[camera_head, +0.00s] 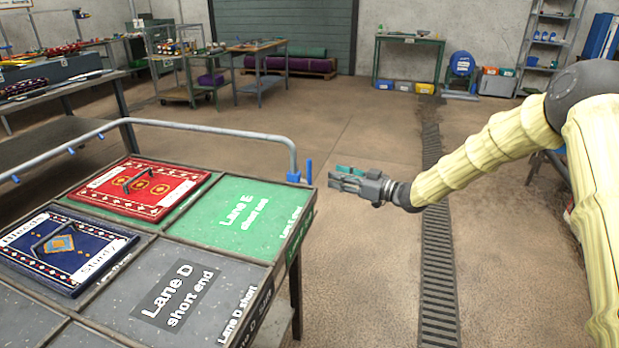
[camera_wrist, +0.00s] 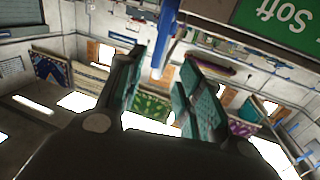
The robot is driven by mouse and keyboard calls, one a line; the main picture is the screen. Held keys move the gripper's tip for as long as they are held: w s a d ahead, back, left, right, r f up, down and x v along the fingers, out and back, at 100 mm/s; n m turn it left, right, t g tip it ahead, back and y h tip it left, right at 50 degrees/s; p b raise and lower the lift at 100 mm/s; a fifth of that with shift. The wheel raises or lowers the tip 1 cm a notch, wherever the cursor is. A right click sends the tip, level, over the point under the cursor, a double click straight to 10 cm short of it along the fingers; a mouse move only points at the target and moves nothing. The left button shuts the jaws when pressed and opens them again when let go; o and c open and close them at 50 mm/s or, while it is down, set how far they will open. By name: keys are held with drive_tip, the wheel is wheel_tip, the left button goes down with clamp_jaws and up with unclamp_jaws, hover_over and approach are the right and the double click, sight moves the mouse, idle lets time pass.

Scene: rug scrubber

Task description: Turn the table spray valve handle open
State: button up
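The spray valve handle (camera_head: 309,172) is a small blue upright lever at the right end of the grey spray pipe (camera_head: 215,129), by the table's far right corner. My gripper (camera_head: 335,178) is just right of the handle, pointing left at it, with a small gap seemingly between them. In the wrist view, my gripper (camera_wrist: 165,62) is open, with its teal-padded fingers apart. A blue bar (camera_wrist: 162,45), apparently the handle, shows between and beyond the fingertips. Whether it lies within their reach I cannot tell.
The table's green Lane E panel (camera_head: 270,196) and grey Lane D panel (camera_head: 215,270) are bare. A red rug (camera_head: 170,178) and a blue rug (camera_head: 100,235) lie to the left. A floor drain (camera_head: 437,260) runs right of my gripper, with open floor around it.

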drive_tip(key=r, duration=0.1)
hover_over(310, 180)
drive_tip(key=shift+w+a+n, duration=0.1)
drive_tip(key=shift+w+n, duration=0.2)
drive_tip(key=shift+w, duration=0.1)
idle(0.4)
clamp_jaws()
